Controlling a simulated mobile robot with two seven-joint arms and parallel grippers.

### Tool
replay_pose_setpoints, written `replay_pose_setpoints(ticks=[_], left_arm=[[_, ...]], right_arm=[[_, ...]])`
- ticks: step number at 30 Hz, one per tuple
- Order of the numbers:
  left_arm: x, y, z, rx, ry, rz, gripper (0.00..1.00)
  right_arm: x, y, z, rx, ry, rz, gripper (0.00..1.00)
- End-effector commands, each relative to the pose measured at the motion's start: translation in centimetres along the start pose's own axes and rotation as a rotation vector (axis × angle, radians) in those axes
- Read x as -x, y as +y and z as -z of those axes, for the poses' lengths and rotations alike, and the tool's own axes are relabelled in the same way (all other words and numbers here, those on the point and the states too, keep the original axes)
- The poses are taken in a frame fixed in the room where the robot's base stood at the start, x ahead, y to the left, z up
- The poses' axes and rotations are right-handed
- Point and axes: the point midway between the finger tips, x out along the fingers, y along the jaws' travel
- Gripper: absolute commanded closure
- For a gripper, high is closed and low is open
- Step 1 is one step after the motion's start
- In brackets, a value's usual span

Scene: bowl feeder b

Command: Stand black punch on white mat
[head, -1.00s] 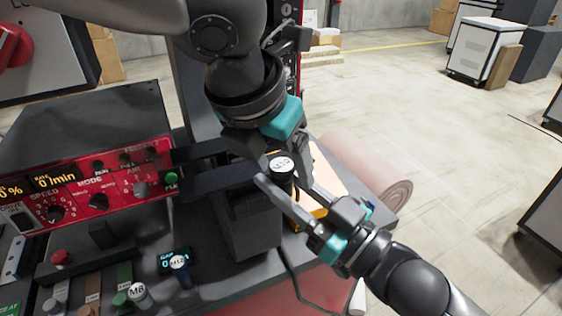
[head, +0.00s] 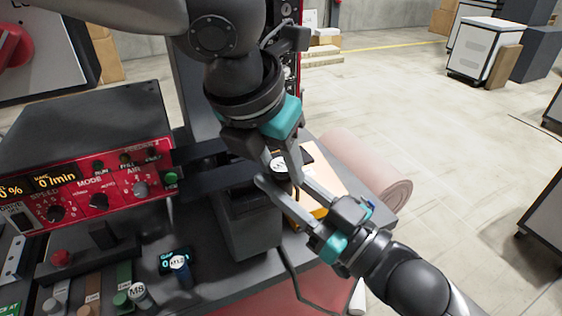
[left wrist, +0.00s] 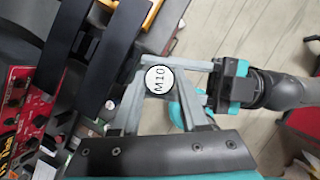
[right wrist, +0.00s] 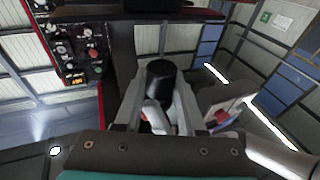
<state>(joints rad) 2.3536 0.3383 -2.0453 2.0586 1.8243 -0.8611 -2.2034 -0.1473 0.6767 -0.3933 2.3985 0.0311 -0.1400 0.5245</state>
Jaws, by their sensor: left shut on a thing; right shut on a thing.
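The black punch (head: 280,165) has a white cap marked M10. It is held between both grippers, above a dark grey block. My left gripper (head: 279,161), reaching down from above, is shut on its upper part. The white cap shows between its fingers in the left wrist view (left wrist: 160,80). My right gripper (head: 284,181), from the lower right, is also shut on it. The punch's dark body fills the gap between the right fingers in the right wrist view (right wrist: 160,78). The fingers hide much of the punch. I cannot make out the white mat with certainty.
A red control panel (head: 95,190) is at the left. A cable runs below the grey block (head: 250,232). Open floor lies to the right.

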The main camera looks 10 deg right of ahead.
Motion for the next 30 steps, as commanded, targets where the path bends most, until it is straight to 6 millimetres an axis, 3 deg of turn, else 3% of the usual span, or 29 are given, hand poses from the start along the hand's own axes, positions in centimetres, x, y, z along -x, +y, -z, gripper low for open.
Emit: replay_pose_setpoints(ticks=[6,7,15,25,30], left_arm=[[0.0,-0.6,0.0,-0.005,-0.001,0.014,1.0],[0.1,-0.6,0.0,-0.006,-0.003,0.015,1.0],[0.1,-0.4,-0.1,-0.003,-0.003,0.009,1.0],[0.1,-0.2,-0.1,-0.002,-0.003,0.006,1.0],[0.1,-0.2,-0.1,-0.002,-0.003,0.005,1.0]], right_arm=[[0.0,-0.1,0.1,0.001,0.002,0.001,1.0],[0.0,-0.1,0.1,0.001,0.002,0.001,0.57],[0.0,0.0,0.0,0.0,0.0,0.001,0.27],[0.1,0.0,0.0,0.0,-0.001,0.0,0.26],[1.2,0.0,-0.1,-0.002,-0.003,-0.001,0.26]])
